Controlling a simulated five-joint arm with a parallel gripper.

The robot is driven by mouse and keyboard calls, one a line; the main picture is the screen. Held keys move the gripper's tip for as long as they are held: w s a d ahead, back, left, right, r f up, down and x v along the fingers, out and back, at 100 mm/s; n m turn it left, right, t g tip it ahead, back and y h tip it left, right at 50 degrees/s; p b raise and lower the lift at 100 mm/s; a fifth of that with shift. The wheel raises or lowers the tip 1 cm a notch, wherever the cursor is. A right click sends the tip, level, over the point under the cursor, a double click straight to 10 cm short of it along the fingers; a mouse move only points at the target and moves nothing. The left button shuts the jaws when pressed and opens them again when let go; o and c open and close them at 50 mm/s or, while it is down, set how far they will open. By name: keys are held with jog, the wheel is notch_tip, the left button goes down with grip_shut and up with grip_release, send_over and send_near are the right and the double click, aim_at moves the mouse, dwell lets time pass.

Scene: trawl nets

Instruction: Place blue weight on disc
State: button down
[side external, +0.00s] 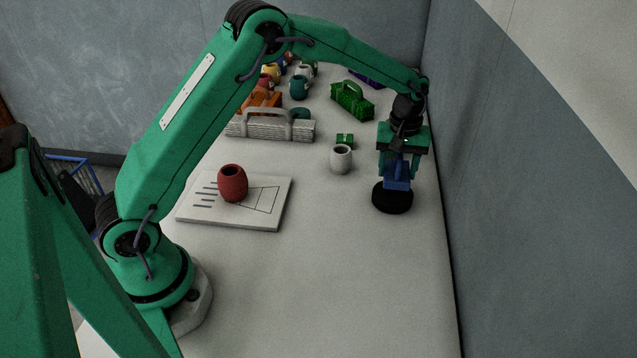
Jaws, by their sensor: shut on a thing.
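The blue weight (397,182) is a blue block held between the fingers of my gripper (400,168). My gripper points down and is shut on it. The black disc (392,200) lies on the table at the right, directly below the blue weight. The weight's lower end appears at the disc's upper surface. I cannot tell whether it touches the disc or hangs just above it. The gripper hides part of the weight's upper portion.
A red cup (232,183) sits on a printed board (270,212). Toolboxes, including a green one (352,101), and several mugs crowd the back. The front table (340,280) is clear; a grey wall (520,200) is close right.

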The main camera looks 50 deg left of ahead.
aim_at(393, 192)
jog(key=shift+w+a, duration=0.1)
jog(key=shift+w, duration=0.05)
jog(key=shift+f, duration=1.95)
jog(key=shift+f, duration=0.15)
jog(key=c, duration=0.5)
grip_release()
jog(key=shift+f, duration=0.1)
notch_tip(393, 192, up, 12)
jog(key=shift+r, duration=0.2)
